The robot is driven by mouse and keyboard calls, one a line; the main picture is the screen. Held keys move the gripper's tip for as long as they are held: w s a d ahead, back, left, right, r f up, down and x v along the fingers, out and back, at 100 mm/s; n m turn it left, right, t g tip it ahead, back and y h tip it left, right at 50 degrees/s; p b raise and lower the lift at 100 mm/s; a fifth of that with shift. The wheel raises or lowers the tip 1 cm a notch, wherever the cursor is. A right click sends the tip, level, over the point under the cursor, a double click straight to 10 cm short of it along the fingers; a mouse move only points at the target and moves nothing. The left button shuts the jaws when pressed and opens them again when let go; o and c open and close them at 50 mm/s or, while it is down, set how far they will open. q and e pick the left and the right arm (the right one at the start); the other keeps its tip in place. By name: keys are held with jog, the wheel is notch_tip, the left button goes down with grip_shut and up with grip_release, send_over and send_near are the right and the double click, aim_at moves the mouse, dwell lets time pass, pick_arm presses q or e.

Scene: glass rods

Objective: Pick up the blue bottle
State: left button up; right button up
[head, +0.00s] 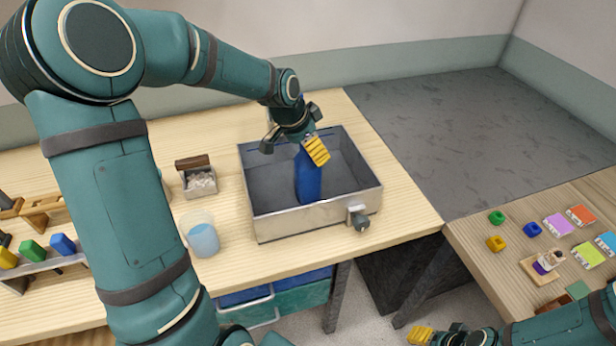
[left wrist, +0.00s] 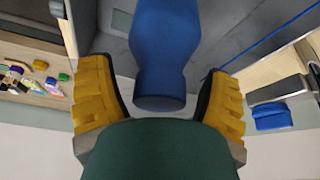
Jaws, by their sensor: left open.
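The blue bottle (head: 308,178) stands upright in a grey metal basin (head: 274,222) on the wooden table. My left gripper (head: 294,149) is at the bottle's upper part, with one yellow finger in front of it. In the left wrist view the bottle (left wrist: 167,60) lies between the two yellow fingers of my left gripper (left wrist: 165,95), with gaps on both sides. The jaws are open. My right gripper (head: 436,336) is at the bottom edge, partly cut off, and only a yellow fingertip shows clearly.
A glass with light-blue liquid (head: 204,240) and a small box of white pieces (head: 200,182) stand left of the basin. A tap (head: 358,218) sticks out of the basin's front. Coloured blocks and cards lie on the right table (head: 470,228).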

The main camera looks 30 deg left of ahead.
pick_arm(q)
grip_shut()
jog(key=shift+r, duration=0.1)
